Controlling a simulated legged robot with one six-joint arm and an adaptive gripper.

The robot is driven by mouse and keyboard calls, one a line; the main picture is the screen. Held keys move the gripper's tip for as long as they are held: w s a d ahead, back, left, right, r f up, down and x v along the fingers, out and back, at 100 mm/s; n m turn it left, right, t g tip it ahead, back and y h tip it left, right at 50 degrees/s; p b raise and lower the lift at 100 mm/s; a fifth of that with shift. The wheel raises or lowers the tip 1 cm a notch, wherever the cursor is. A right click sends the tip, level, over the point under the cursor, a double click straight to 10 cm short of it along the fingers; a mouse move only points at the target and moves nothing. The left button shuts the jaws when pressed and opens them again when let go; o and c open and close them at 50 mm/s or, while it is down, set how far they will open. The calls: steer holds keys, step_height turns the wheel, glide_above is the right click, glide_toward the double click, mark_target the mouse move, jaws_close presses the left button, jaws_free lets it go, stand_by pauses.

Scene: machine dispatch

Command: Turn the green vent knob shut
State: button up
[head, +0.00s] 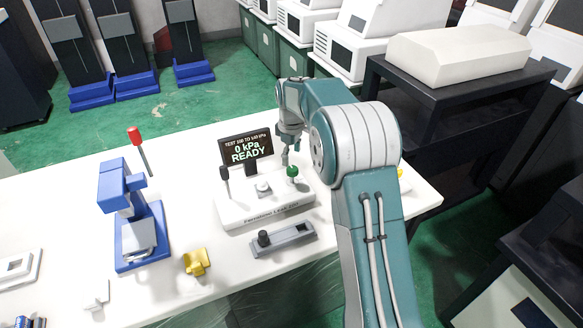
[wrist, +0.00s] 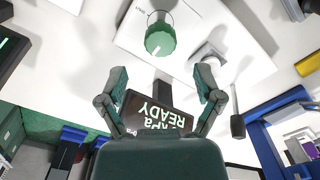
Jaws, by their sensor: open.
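The green vent knob (head: 292,171) stands on the right part of the white tester (head: 268,208) on the table. In the wrist view the knob (wrist: 160,40) is ribbed, with a white line on its face pointing to the lower left. My gripper (wrist: 163,80) is open and empty, its two fingers spread apart. The knob lies beyond the fingertips, roughly centred between them, with no contact seen. In the head view my gripper (head: 286,150) hangs just above the knob, partly hidden by my arm. The display (head: 245,149) reads 0 kPa READY.
A dark lever (head: 225,180) and a pale square part (head: 264,188) are left of the knob. A grey fixture (head: 284,239) and a yellow part (head: 197,262) lie in front. A blue press (head: 125,190) with a red-tipped lever (head: 135,136) stands left.

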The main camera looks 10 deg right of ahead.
mark_target(291, 168)
step_height(291, 168, down, 5)
steer(key=shift+f, duration=0.1)
steer(key=shift+c, duration=0.3)
steer(key=c, duration=1.1)
